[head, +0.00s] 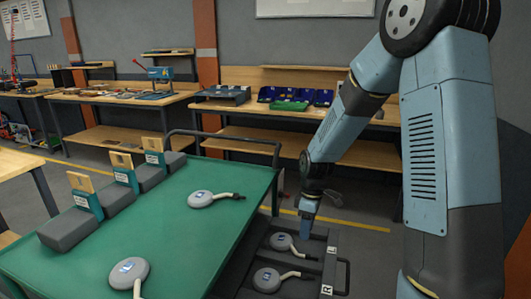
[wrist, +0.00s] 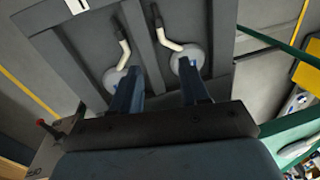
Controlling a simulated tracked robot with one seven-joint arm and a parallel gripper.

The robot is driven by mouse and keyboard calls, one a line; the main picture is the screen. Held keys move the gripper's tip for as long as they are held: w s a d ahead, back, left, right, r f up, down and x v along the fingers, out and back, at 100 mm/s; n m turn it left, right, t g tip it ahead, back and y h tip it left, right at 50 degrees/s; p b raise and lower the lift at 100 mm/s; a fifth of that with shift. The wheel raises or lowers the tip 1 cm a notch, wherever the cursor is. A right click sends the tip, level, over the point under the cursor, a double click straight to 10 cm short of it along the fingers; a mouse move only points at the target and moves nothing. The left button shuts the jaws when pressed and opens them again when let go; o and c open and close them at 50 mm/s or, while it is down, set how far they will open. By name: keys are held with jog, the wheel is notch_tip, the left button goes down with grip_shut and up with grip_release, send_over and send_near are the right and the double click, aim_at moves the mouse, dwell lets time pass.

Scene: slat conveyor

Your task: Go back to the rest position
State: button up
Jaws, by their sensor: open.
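My gripper (head: 306,228) hangs from the arm, pointing down over the dark two-part tray (head: 331,262). In the wrist view its two fingers (wrist: 156,82) are spread apart with nothing between them. A second such part (head: 267,280) lies in the near compartment. Both parts show beyond the fingertips in the wrist view, each partly hidden by a finger. I cannot tell the exact height of the gripper above the tray.
The green table top (head: 165,238) to the left holds two similar round parts (head: 200,199) (head: 128,273) and several grey blocks with teal card holders (head: 88,206). A dark rail (head: 225,137) stands at its far edge. Workbenches (head: 127,98) line the back wall.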

jog(key=s+d+r+m+t, duration=0.2)
jog(key=s+d+r+m, duration=0.1)
jog(key=r, duration=0.8)
jog(key=s+d+r+m+t, duration=0.2)
jog(key=s+r+m, duration=0.3)
jog(key=s+r, duration=0.3)
jog(key=s+d+r+m+t+h, duration=0.1)
jog(key=s+d+r+m+t, duration=0.2)
jog(key=s+r+m, duration=0.2)
jog(key=s+r, duration=0.3)
jog(key=s, duration=0.3)
jog(key=shift+d+r, duration=0.35)
jog(key=shift+r, duration=0.05)
jog(key=shift+s, duration=0.2)
